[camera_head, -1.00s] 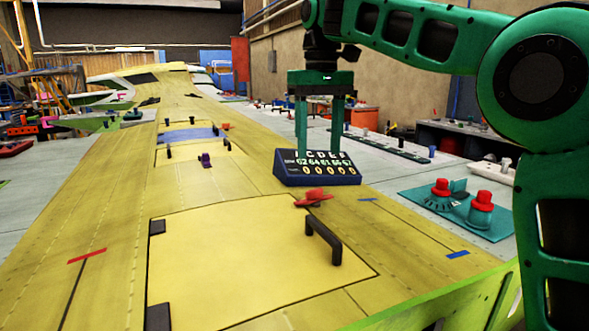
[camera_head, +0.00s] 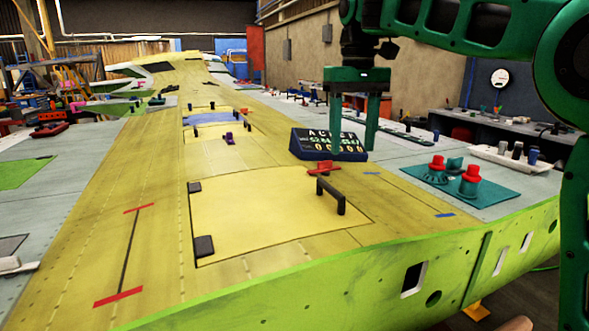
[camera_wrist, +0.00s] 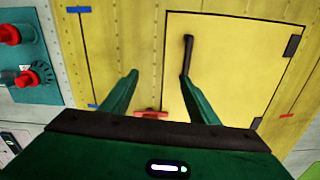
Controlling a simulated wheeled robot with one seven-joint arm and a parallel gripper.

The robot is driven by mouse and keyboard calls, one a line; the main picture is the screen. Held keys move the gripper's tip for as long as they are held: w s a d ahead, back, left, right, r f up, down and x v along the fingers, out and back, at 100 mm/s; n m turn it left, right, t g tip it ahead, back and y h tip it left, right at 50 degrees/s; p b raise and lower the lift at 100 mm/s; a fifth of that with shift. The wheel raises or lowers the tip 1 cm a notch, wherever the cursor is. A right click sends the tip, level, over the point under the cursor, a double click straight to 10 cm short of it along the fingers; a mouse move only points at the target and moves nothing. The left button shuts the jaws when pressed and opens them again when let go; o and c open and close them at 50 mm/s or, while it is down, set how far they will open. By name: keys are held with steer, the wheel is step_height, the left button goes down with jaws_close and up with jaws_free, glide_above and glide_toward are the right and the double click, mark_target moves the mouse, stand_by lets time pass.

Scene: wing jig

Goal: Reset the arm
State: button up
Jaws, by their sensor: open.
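My gripper (camera_head: 353,145) is green and points down above the yellow wing (camera_head: 150,225), with its two fingers apart and nothing between them. In the head view it stands in front of a dark blue display box (camera_head: 312,147) with white characters and covers part of it. In the wrist view my gripper (camera_wrist: 155,95) is open over the wing beside a yellow hatch panel (camera_wrist: 225,65) with a dark handle (camera_wrist: 187,52). A red latch (camera_wrist: 150,113) shows between the fingers, below them. The same hatch panel (camera_head: 260,215), handle (camera_head: 331,196) and red latch (camera_head: 324,167) show in the head view.
A teal tray (camera_head: 480,193) with red-topped knobs (camera_head: 470,178) lies to the right. The wing's green front edge (camera_head: 380,280) runs along the bottom right. A small purple piece (camera_head: 230,138) sits farther along the wing. A bench (camera_head: 500,130) stands at the back right.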

steer(key=s+d+f+m, duration=0.3)
steer(key=s+d+f, duration=0.3)
steer(key=d, duration=0.5)
steer(key=s+d+f+m, duration=0.2)
steer(key=s+d+f, duration=0.4)
steer(key=d, duration=0.4)
steer(key=s+d+f+m, duration=0.2)
steer(key=s+f, duration=0.5)
steer(key=s, duration=0.4)
steer(key=s+d+f+m, duration=0.2)
steer(key=s+d+f, duration=0.3)
steer(key=s, duration=0.6)
step_height(320, 180, down, 3)
steer(key=shift+d+r+m, duration=0.15)
steer(key=shift+d+m, duration=0.1)
steer(key=shift+m, duration=0.15)
steer(key=shift+s, duration=0.1)
